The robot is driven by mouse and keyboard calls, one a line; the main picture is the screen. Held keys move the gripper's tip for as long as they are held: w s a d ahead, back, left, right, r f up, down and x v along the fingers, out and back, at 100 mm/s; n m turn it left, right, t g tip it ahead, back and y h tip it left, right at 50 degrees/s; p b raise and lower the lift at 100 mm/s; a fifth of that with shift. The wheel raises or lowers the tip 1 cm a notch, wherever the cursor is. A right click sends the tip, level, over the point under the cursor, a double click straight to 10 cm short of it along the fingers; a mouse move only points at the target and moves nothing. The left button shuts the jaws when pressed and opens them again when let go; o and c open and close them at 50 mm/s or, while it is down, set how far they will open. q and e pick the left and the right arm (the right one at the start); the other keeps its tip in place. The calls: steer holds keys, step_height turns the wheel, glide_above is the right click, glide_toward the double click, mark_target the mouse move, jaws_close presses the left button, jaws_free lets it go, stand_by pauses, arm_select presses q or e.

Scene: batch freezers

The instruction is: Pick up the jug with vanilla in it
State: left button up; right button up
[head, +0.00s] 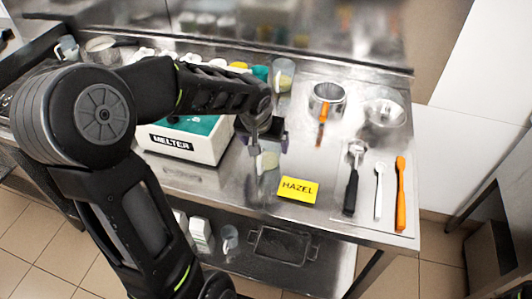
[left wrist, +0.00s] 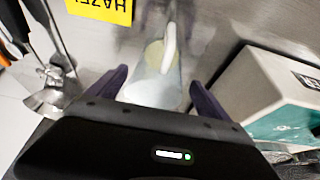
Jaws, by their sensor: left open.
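A clear jug (head: 267,162) stands on the steel counter under my left gripper (head: 268,146), mostly covered by it in the head view. In the left wrist view the jug (left wrist: 152,90) is between the two fingers of my open left gripper (left wrist: 160,92), apart from both, with its pale handle pointing away from the palm. Something pale yellow shows in or through it; I cannot read any label naming it vanilla. Another clear jug (head: 284,74) with yellowish contents stands at the back of the counter.
A white melter box (head: 180,146) stands left of the jug. A yellow HAZEL card (head: 298,189) lies in front on the right. A metal pot (head: 326,97), a bowl (head: 384,114) and several utensils lie further right. Another jug (head: 229,239) is on the lower shelf.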

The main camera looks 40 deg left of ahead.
arm_select(q)
steer(key=shift+p+x, duration=0.55)
steer(key=shift+x, duration=2.1)
steer(key=c, duration=1.5)
